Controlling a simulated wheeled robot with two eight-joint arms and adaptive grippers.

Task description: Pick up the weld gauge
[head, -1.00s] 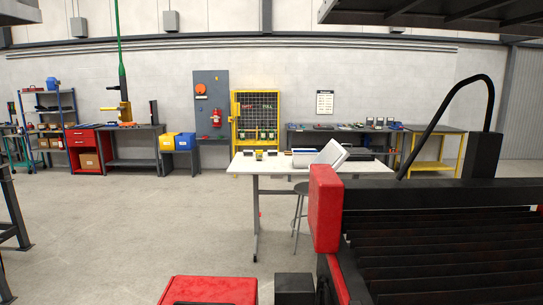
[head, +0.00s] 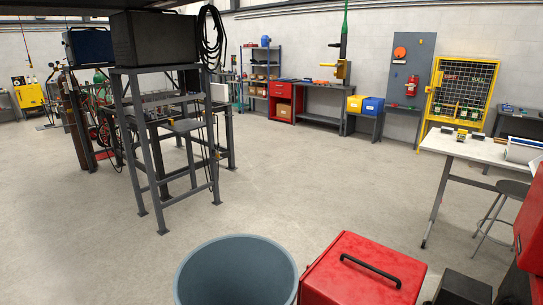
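I cannot make out the weld gauge in the head view. Several small dark and yellow items (head: 461,134) sit on the white-topped table (head: 436,143) at the right, too small to tell what they are. Neither of my grippers is in view.
A grey bin (head: 238,268) and a red box with a black handle (head: 362,270) stand close in front. A dark metal stand (head: 150,160) is at the left, with a stool (head: 490,222) by the white table. The floor (head: 330,190) between is clear.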

